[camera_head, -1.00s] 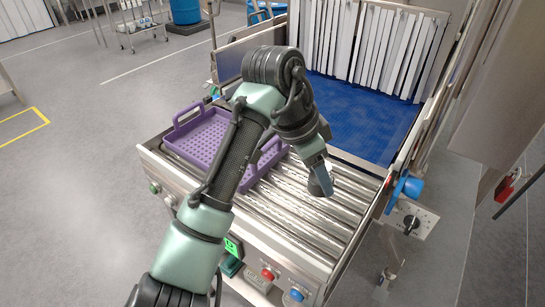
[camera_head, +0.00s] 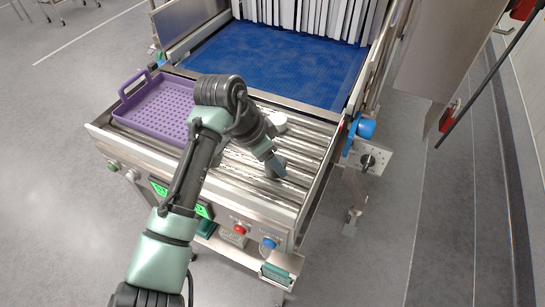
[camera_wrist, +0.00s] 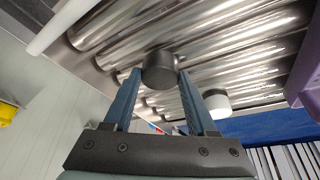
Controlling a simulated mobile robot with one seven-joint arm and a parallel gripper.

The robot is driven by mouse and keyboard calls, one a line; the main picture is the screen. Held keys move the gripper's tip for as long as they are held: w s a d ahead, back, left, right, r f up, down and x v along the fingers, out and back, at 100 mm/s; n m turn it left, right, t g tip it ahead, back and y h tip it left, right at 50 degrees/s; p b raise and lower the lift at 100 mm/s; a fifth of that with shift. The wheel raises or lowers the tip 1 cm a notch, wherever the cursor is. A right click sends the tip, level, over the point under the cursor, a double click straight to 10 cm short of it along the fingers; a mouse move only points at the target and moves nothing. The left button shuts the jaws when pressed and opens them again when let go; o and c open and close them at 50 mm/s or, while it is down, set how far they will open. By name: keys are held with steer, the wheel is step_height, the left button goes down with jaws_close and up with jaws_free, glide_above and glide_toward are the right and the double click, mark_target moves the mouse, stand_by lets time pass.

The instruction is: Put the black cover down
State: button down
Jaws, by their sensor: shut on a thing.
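My gripper (camera_head: 277,168) is low over the metal rollers in the head view, near the front right part of the conveyor. In the wrist view its two blue-grey fingers (camera_wrist: 160,82) are shut on the black cover (camera_wrist: 161,70), a short dark round cap. I cannot tell whether the cover touches the rollers (camera_wrist: 225,45). In the head view the cover is mostly hidden by the fingers. A white round container (camera_head: 277,122) stands on the rollers behind my gripper, apart from it. It also shows in the wrist view (camera_wrist: 217,104), to the right of the fingers.
A purple perforated tray (camera_head: 160,107) lies on the rollers at the left. The blue belt (camera_head: 270,62) runs under white strip curtains at the back. Buttons and a green-lit panel line the conveyor's front. Rollers right of my gripper are bare.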

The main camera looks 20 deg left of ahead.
steer(key=shift+f, duration=0.1)
steer(key=shift+c, duration=1)
jaws_free()
steer(key=b+v, duration=0.1)
steer(key=v, duration=1.1)
steer(key=shift+d, duration=0.1)
